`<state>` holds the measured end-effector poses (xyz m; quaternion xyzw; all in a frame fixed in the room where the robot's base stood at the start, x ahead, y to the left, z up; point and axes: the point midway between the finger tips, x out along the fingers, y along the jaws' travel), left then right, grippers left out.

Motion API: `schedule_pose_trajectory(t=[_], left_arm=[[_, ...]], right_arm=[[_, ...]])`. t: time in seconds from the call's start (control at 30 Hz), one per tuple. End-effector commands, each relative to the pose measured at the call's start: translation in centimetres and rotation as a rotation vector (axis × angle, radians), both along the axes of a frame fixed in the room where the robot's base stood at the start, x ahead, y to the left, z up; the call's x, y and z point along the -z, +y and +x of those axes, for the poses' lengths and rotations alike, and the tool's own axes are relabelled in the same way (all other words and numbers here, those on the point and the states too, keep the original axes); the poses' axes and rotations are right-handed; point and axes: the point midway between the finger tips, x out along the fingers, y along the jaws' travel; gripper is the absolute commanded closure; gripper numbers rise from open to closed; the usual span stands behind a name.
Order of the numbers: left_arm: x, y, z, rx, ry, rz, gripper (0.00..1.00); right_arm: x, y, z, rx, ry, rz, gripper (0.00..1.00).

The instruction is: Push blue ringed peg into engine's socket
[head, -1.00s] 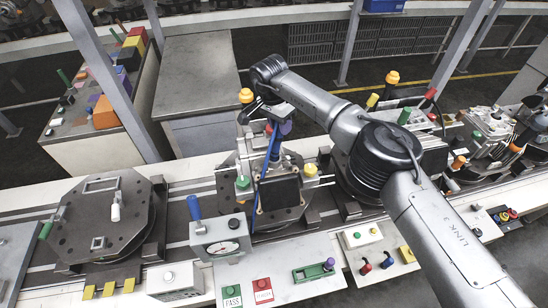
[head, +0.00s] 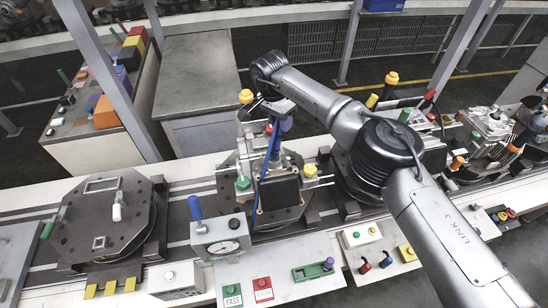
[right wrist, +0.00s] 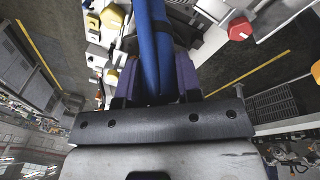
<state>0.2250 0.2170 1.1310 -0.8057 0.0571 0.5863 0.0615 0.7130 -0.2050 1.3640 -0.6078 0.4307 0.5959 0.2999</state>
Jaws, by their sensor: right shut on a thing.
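The engine (head: 279,193) stands on a grey fixture on the conveyor, in the middle of the head view. My right gripper (head: 274,128) is above it and points down. It is shut on the blue peg (head: 275,150), whose lower end reaches down to the top of the engine. In the right wrist view the blue peg (right wrist: 158,50) runs up between the purple fingers of my right gripper (right wrist: 158,85). The peg's ring and the socket are hidden or too small to make out, so I cannot tell how deep the peg sits. My left gripper is not in view.
A gauge box (head: 219,238) with a blue-handled lever stands in front of the engine. An empty fixture plate (head: 100,215) is at the left, and another engine (head: 490,125) is at the right. PASS and other buttons (head: 263,290) line the front edge.

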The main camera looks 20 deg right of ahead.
Motion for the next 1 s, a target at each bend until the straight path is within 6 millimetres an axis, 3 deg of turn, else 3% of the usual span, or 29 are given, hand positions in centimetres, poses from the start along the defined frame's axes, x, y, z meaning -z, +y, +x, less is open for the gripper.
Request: schedule_pose_trajectory(t=[0.27,1.0], left_arm=[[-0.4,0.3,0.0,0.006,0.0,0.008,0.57],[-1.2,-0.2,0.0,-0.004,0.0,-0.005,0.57]], right_arm=[[-0.2,0.2,-0.2,0.063,0.001,-0.015,1.0],[0.0,0.9,-2.1,0.774,0.014,-0.189,1.0]])
